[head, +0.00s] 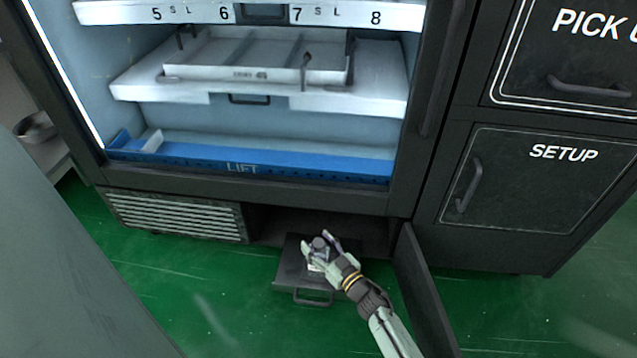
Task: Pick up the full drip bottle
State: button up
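The drip bottle (318,264) is small, with a clear or pale body and a dark grey round cap. It stands on a dark pull-out tray (290,271) low at the machine's base. My gripper (317,242) reaches in from the lower right, with its fingers spread around the bottle. The fingers look open, but whether either touches the bottle is too small to tell. Part of the bottle is hidden by the gripper. How full it is cannot be seen.
The tray has a front handle (313,300) and sticks out of a dark opening. An open dark door (428,295) stands close to the right of my arm. A vent grille (175,216) is at left, below the blue lift (250,154). Green floor (235,290) lies clear in front.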

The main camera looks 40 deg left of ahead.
grip_shut()
dwell(0.5)
jog(key=shift+w, duration=0.1)
